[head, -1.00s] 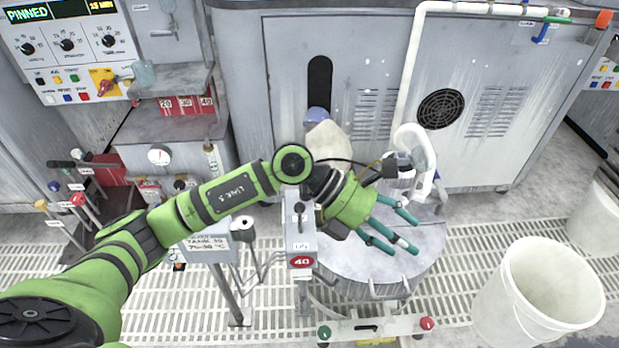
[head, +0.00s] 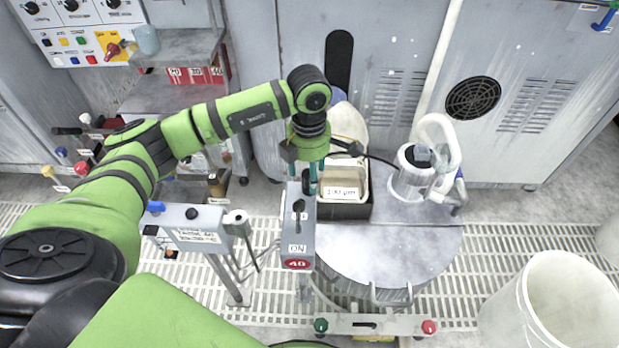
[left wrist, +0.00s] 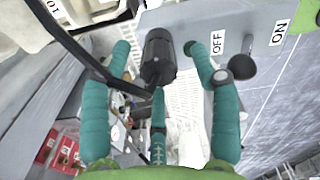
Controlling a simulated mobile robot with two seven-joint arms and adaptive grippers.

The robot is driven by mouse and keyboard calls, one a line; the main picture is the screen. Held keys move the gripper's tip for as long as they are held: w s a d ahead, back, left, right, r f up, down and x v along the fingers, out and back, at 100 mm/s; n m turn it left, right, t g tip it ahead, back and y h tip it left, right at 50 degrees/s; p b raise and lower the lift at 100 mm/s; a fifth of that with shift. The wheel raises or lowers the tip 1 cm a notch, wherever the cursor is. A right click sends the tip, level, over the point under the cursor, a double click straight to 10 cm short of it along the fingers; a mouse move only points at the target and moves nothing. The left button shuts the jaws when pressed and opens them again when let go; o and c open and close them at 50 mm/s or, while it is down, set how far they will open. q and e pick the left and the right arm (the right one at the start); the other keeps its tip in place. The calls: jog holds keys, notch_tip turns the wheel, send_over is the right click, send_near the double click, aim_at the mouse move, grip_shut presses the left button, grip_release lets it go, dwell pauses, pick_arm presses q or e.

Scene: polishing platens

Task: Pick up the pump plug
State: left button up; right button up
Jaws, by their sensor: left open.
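The pump plug (left wrist: 159,57) is a black ribbed cylinder at the edge of the grey switch box (left wrist: 262,20) in the left wrist view. A black cable runs beside it. In the head view the plug (head: 308,186) shows small and dark beside the top of the box (head: 302,247). My left gripper (head: 304,172) points down over it, with its teal fingers open. In the left wrist view the fingertips (left wrist: 157,52) stand on either side of the plug, with gaps. My right gripper is out of view.
The box has a black lever (head: 299,208) and OFF and ON labels. A white bucket (head: 560,300) stands at right.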

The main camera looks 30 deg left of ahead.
pick_arm(q)
jog(key=shift+f, duration=0.75)
grip_shut()
jog(key=shift+r, duration=0.1)
